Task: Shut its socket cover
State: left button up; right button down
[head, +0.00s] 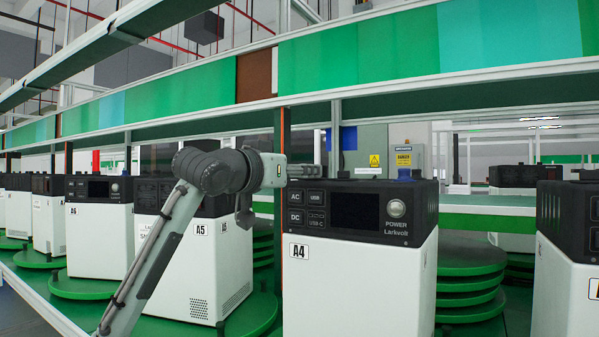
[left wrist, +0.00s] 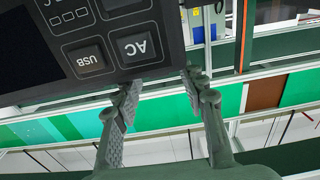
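The white power station A4 (head: 357,285) has a black front panel (head: 335,230) with AC (head: 294,197), DC (head: 295,217), USB (head: 316,198) and USB-C (head: 317,217) squares, a dark screen and a power button. In the left wrist view the panel is upside down, with the AC square (left wrist: 137,46) and the USB square (left wrist: 87,58) close by. No cover visibly stands out from the panel. My left gripper (head: 306,171) is at the panel's upper left edge. In the left wrist view its fingers (left wrist: 160,82) are apart, with nothing seen between them. My right gripper is out of view.
Unit A5 (head: 206,270) stands on a green turntable (head: 252,314) to the left, partly behind my left arm. Another unit (head: 565,285) stands at the right edge. Stacked green discs (head: 470,285) stand behind A4. A shelf rail (head: 420,85) crosses above.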

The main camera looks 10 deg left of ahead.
pick_arm(q)
jog(key=v, duration=1.2)
dwell(0.4)
